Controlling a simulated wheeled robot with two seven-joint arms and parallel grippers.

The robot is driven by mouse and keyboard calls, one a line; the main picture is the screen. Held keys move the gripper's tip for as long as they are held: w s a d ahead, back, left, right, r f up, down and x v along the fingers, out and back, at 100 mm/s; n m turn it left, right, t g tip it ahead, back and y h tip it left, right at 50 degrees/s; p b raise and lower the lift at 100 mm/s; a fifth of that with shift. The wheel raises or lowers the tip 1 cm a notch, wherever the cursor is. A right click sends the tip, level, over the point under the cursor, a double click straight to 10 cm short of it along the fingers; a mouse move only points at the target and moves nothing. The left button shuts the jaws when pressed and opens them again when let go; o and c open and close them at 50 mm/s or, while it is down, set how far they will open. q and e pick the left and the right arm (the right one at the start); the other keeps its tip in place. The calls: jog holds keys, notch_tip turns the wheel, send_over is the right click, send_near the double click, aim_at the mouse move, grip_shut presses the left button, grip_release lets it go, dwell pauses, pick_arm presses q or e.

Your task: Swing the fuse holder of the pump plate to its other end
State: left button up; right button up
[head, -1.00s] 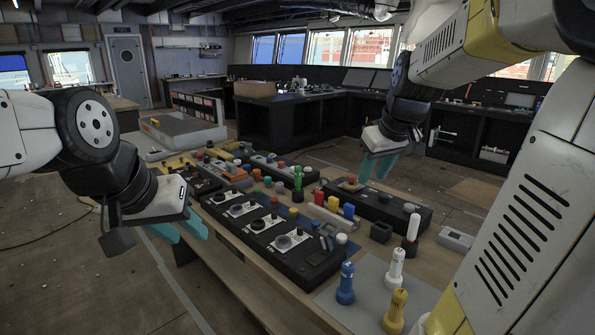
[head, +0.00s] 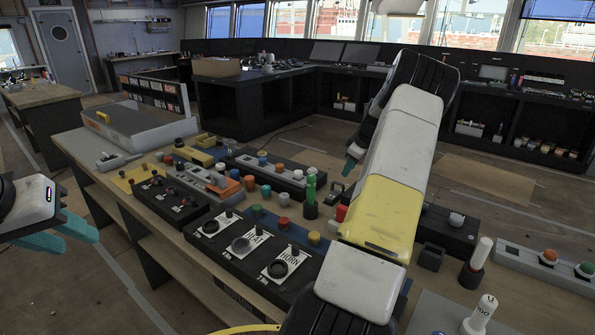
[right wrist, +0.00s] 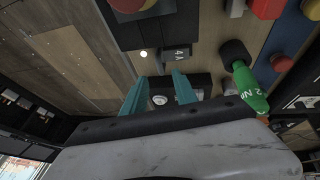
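No plate marked pump can be read. In the right wrist view, a small dark block marked "4 A" (right wrist: 177,55), possibly the fuse holder, sits just beyond my right gripper (right wrist: 158,86). Its two teal fingers are apart, with a dark part bearing a pale round disc (right wrist: 160,100) seen between them. I cannot tell whether they touch anything. In the head view, only a teal fingertip of my right gripper shows (head: 350,165), and my arm hides part of the bench. My left gripper (head: 62,236) is open and empty, left of the bench.
A black panel with plates marked HEAT and HORN (head: 249,242) lies on the bench. A green bottle-like item (right wrist: 247,85) stands close beside my right gripper; it also shows in the head view (head: 311,185). A black box with a grey knob (head: 456,220) lies to the right.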

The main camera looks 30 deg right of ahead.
aim_at(342, 185)
jog(key=x, duration=0.8)
jog(key=shift+w+d+f, duration=0.1)
grip_shut()
dwell(1.3)
